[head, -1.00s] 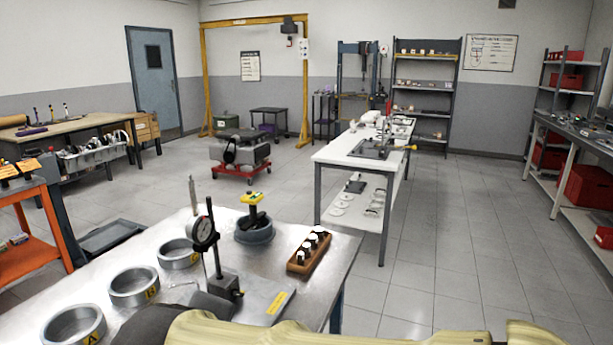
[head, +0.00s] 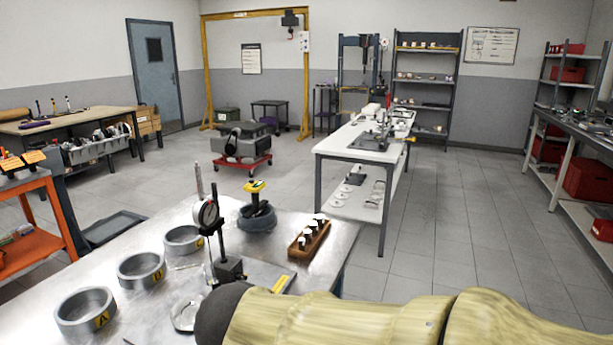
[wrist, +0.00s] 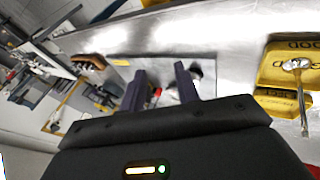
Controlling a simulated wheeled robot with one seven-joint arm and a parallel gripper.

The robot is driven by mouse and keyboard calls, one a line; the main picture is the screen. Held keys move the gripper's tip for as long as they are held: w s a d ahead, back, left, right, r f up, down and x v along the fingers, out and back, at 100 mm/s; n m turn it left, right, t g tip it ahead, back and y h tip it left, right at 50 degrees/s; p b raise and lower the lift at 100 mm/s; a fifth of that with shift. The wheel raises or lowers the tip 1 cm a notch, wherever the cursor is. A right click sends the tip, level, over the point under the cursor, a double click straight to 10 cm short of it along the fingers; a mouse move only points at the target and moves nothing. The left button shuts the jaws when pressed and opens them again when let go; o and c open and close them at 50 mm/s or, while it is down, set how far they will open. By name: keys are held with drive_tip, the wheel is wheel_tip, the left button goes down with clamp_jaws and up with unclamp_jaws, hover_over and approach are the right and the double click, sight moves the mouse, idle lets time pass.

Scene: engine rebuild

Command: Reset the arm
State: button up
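My gripper (wrist: 162,82) shows in the wrist view with its two dark fingers apart and nothing between them. The fingers point toward a shiny metal bench top and look clear of it, though the exact gap cannot be told. In the head view, my yellowish arm (head: 350,322) crosses the lower right, in front of the near bench's edge. My gripper's fingers cannot be made out in the head view.
The near metal bench (head: 130,255) holds several metal rings, a dial gauge (head: 208,214) on a stand close to my arm, and a wooden block (head: 310,238). Yellow trays (wrist: 285,66) lie at right in the wrist view. Open floor (head: 445,240) lies right of the white table (head: 340,148).

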drive_tip(key=d+f+m+g, duration=0.2)
drive_tip(key=d+f+m, duration=0.5)
drive_tip(key=d, duration=0.5)
drive_tip(key=d+f+m+g, duration=0.2)
drive_tip(key=d+f+m, duration=0.5)
drive_tip(key=d, duration=0.4)
wheel_tip(320, 180, up, 17)
drive_tip(key=n+p, duration=0.1)
drive_tip(key=p, duration=1.8)
drive_tip(key=shift+s+a+r, duration=0.15)
drive_tip(key=shift+r, duration=0.05)
drive_tip(key=shift+s, duration=0.15)
